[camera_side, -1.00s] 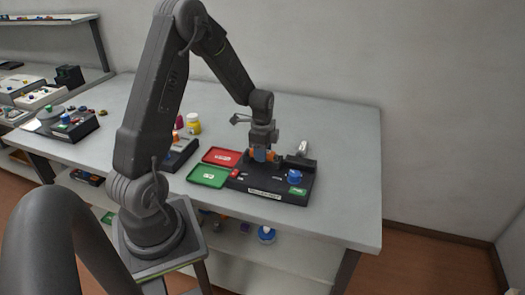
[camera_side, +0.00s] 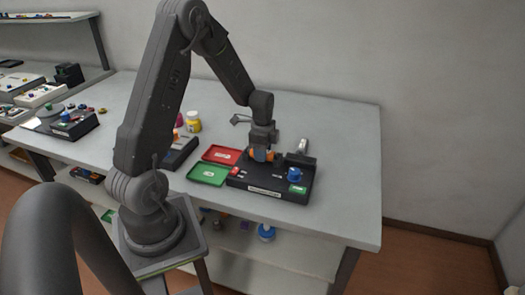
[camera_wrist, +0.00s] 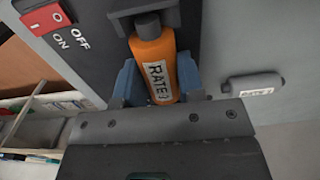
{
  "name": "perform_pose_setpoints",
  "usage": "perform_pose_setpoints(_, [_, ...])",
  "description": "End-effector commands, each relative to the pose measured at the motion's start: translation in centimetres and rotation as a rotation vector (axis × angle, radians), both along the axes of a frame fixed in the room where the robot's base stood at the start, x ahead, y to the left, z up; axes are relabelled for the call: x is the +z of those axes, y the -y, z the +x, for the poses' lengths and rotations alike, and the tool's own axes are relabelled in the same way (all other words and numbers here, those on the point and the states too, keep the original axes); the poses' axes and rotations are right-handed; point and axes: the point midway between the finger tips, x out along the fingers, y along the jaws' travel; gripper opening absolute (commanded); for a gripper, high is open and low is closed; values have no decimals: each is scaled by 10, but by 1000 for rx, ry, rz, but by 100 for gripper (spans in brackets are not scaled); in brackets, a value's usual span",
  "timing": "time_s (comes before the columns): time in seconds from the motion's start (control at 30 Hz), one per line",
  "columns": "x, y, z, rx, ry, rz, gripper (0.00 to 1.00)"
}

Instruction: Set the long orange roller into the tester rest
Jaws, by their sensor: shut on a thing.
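The long orange roller (camera_wrist: 155,62), with a printed label and a dark grey end, is between the blue fingers of my gripper (camera_wrist: 158,82) in the wrist view. The fingers are shut on its sides. Its grey far end lies at a black part of the tester (camera_wrist: 200,14); I cannot tell whether it is seated there. In the side view, my gripper (camera_side: 261,156) points down over the back left of the black tester (camera_side: 262,180). Bits of orange roller (camera_side: 270,156) show beside the fingers, and the rest (camera_side: 250,152) is mostly hidden.
A red tray (camera_side: 221,148) and a green tray (camera_side: 195,174) lie left of the tester. The tester carries a blue knob (camera_side: 294,173) and a red rocker switch (camera_wrist: 47,17). A yellow jar (camera_side: 193,122) stands farther back. The table's right side is clear.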

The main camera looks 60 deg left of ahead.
Motion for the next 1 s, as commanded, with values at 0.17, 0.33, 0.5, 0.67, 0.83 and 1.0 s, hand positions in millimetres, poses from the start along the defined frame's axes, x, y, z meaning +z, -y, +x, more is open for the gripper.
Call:
perform_pose_setpoints(0.17, [-1,0,0,0,0,0,11])
perform_pose_setpoints(0.33, [-1,0,0,0,0,0,11])
perform_pose_setpoints(0.5, [-1,0,0,0,1,1,51])
perform_pose_setpoints(0.67, [-1,0,0,0,1,1,65])
perform_pose_setpoints(0.83, [-1,0,0,0,0,0,65])
perform_pose_setpoints(1.0, [6,0,0,0,3,1,65])
